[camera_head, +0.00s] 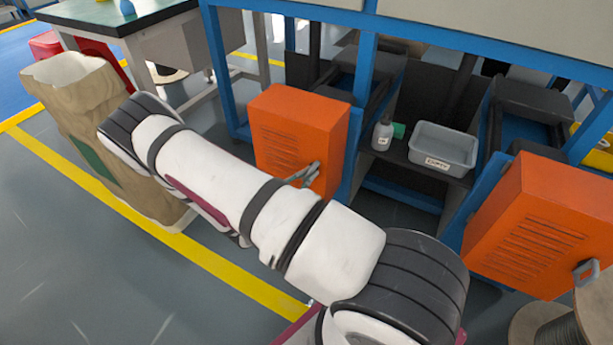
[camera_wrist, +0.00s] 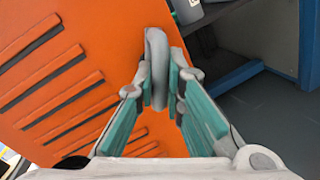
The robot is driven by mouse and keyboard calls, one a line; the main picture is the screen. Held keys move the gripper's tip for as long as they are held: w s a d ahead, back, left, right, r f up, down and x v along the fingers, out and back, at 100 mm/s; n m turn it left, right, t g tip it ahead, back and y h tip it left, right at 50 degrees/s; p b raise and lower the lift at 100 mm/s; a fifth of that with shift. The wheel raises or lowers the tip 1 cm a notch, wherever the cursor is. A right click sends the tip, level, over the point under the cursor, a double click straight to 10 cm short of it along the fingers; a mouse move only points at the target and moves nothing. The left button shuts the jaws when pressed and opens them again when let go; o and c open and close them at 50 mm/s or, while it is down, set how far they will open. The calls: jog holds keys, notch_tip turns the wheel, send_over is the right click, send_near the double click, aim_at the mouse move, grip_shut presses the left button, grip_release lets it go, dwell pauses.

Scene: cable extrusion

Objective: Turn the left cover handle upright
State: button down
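The left orange cover (camera_head: 285,115) has slots in its front face and stands behind my arm. It also fills the left of the wrist view (camera_wrist: 60,60). Its grey handle (camera_wrist: 157,55) sits near the cover's right edge, between my two fingers. My gripper (camera_wrist: 160,88) has its teal-padded fingers closed around the handle, one on each side, with the pads appearing to touch it. In the head view, the handle and fingertips (camera_head: 308,174) show as a small grey shape at the cover's lower right. The handle's exact tilt is hard to tell there.
A second orange cover (camera_head: 545,225) with its own grey handle (camera_head: 587,271) stands at the right. Between them, a shelf holds a grey bin (camera_head: 443,147) and a bottle (camera_head: 382,134). Blue posts (camera_head: 362,80) frame the machine. A brown sack (camera_head: 90,130) stands at left.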

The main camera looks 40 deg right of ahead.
dwell(0.4)
jog(key=shift+s+n+t+h+p, duration=0.1)
jog(key=shift+n+t+h+p, duration=0.2)
jog(key=shift+n, duration=1.05)
jog(key=shift+n+t+h+p, duration=0.1)
jog(key=shift+n+h+p, duration=0.25)
jog(key=shift+n, duration=1)
jog(key=c, duration=1.7)
grip_release()
jog(key=shift+o, duration=0.2)
jog(key=shift+a, duration=0.1)
jog(key=s+a+f, duration=0.1)
jog(key=s+a, duration=0.1)
jog(key=a, duration=0.9)
jog(key=shift+a+f, duration=0.15)
jog(key=shift+a, duration=0.15)
